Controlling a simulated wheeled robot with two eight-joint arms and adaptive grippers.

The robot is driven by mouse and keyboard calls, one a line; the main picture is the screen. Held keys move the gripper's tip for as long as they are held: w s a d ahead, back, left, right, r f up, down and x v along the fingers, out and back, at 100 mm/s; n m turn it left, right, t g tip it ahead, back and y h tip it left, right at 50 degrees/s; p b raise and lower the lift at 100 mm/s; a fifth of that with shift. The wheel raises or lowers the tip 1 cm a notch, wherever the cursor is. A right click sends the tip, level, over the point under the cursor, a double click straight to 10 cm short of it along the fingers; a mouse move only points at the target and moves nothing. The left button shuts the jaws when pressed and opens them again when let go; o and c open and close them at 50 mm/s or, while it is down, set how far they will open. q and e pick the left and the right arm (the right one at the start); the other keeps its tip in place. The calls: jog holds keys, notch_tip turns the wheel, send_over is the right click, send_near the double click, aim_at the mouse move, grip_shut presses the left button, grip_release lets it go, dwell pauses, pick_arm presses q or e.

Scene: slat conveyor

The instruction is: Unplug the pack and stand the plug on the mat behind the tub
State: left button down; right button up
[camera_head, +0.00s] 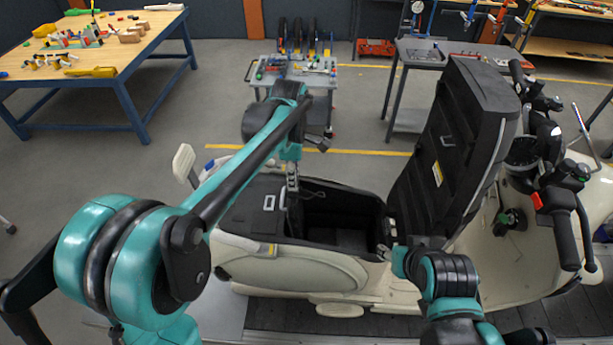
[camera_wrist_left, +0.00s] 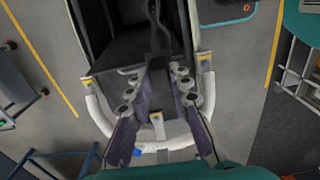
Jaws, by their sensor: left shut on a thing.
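A cream scooter (camera_head: 300,268) stands with its black seat (camera_head: 460,140) tipped up, and its black tub (camera_head: 345,238) is open. My left gripper (camera_head: 293,203) points down at the tub's left end. In the left wrist view, my left gripper (camera_wrist_left: 160,66) is shut on a dark plug (camera_wrist_left: 158,46), with a dark cable running up from it. Whether the plug is seated or free is hidden. A dark flat surface (camera_head: 250,203) with a white-framed label lies left of the tub; I cannot tell whether it is the mat. The pack is not clearly distinguishable. My right gripper (camera_head: 390,252) is near the tub's right end, small and partly hidden.
The raised seat and handlebar (camera_head: 565,230) stand to the right. A pale grab rail (camera_wrist_left: 100,115) curves around the scooter's tail. A grey cart (camera_head: 300,75) is behind, a wooden-topped table (camera_head: 100,45) at the back left, and a grey bench (camera_head: 415,60) at the back right.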

pick_arm(q)
jog(key=s+a, duration=0.1)
jog(key=a, duration=0.8)
jog(key=shift+s+a, duration=0.2)
jog(key=shift+s, duration=0.15)
notch_tip(320, 180, down, 10)
jog(key=b, duration=0.8)
jog(key=shift+f, duration=0.1)
jog(key=shift+f+b, duration=0.75)
jog(key=shift+f, duration=0.3)
dwell(0.4)
jog(key=c, duration=1.3)
grip_release()
jog(key=shift+r, duration=0.1)
